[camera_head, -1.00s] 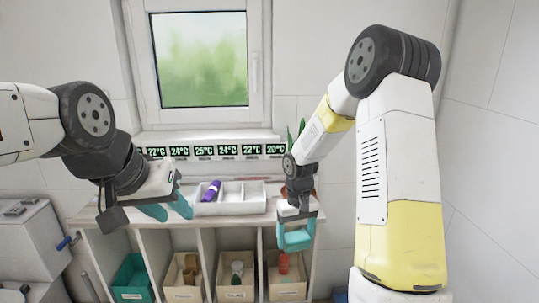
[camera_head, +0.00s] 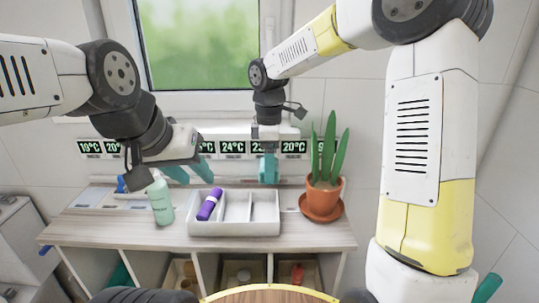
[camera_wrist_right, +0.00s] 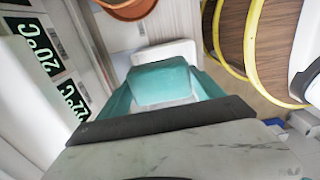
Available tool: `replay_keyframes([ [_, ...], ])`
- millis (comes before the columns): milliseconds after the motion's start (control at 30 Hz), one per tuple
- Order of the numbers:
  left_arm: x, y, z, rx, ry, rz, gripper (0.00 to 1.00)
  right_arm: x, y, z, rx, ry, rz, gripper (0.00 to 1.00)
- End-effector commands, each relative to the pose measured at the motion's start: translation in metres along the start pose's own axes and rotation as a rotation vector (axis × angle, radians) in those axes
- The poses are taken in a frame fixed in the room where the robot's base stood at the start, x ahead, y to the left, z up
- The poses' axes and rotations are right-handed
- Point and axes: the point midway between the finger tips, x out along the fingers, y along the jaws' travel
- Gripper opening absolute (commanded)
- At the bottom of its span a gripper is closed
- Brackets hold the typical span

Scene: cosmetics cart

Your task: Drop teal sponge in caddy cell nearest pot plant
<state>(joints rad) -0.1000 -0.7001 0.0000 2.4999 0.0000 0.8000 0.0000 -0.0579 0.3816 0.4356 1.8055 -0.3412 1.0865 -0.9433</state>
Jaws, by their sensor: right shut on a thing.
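The teal sponge (camera_wrist_right: 163,83) is between the fingers of my right gripper (camera_head: 268,170), which is shut on it above the back right part of the caddy. The white caddy (camera_head: 235,229) stands on the cart top; a purple cylinder (camera_head: 209,204) lies in its left cell, and the middle and right cells look empty. The potted plant (camera_head: 322,200) stands just right of the caddy, so the right cell is nearest it. In the right wrist view the caddy (camera_wrist_right: 165,49) is partly hidden behind the sponge.
A pale green bottle (camera_head: 160,202) stands left of the caddy, below my left gripper. Temperature displays (camera_head: 233,147) line the wall behind, under the window. Bins fill the shelf below the cart top. A round wooden surface with a yellow rim (camera_head: 270,292) is at the front.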

Motion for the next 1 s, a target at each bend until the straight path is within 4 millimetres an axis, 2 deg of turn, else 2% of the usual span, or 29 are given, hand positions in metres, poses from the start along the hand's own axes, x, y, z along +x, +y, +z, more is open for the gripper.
replay_keyframes([
  [400, 0.0, 0.0, 0.0, 0.0, 0.0, 0.0, 0.36, 0.046, 0.0, 0.001, 0.004, -0.001, -0.003, 0.38],
  [567, 0.0, 0.0, 0.0, 0.0, 0.0, 0.0, 0.36, 0.054, 0.0, 0.001, 0.004, 0.0, -0.002, 0.38],
  [833, 0.0, 0.0, 0.0, 0.0, 0.0, 0.0, 0.36, 0.055, 0.0, 0.001, 0.004, 0.0, -0.001, 0.38],
  [867, 0.0, 0.0, 0.0, 0.0, 0.0, 0.0, 0.36, 0.055, 0.0, 0.001, 0.004, 0.0, -0.001, 0.8],
  [967, 0.0, 0.0, 0.0, 0.0, 0.0, 0.0, 0.36, 0.055, 0.0, 0.001, 0.004, 0.0, -0.001, 1.0],
  [1000, 0.0, 0.0, 0.0, 0.0, 0.0, 0.0, 0.36, 0.055, 0.0, 0.001, 0.004, 0.0, -0.001, 1.0],
])
